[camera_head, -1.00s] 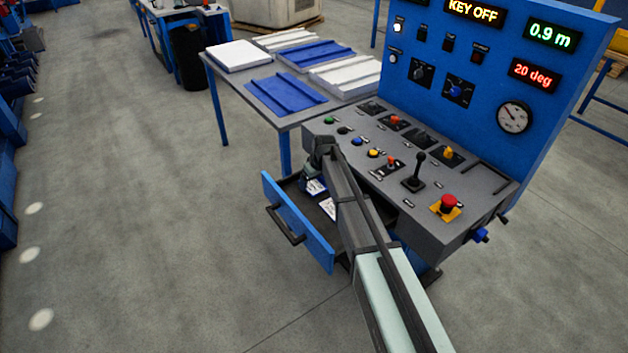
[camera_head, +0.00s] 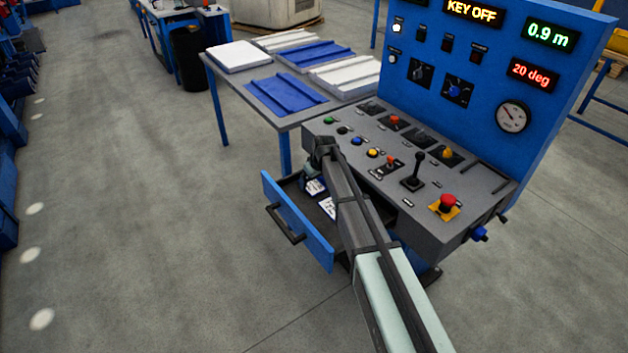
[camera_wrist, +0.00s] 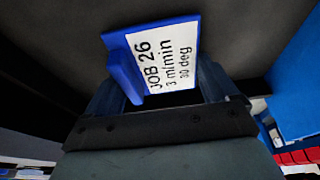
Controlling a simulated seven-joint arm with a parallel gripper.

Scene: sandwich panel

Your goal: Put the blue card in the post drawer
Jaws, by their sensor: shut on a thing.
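The blue card (camera_wrist: 165,52) has a white label reading "JOB 26, 3 m/min, 30 deg" and a raised blue tab on its left in the wrist view. My gripper (camera_wrist: 168,88) is shut on the card. The post drawer (camera_head: 298,222) is pulled out under the control desk, with a blue front and a black handle. In the head view my gripper (camera_head: 313,176) is down at the drawer's opening, partly hidden by my arm. White labels (camera_head: 327,207) show inside the drawer there. I cannot tell whether the held card touches the drawer floor.
The control desk (camera_head: 470,200) with buttons, a joystick and a red stop button is right of my arm. A blue panel (camera_head: 540,110) with displays rises behind it. A table (camera_head: 228,78) with blue and white sheets stands at the back left. The floor left of the drawer is clear.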

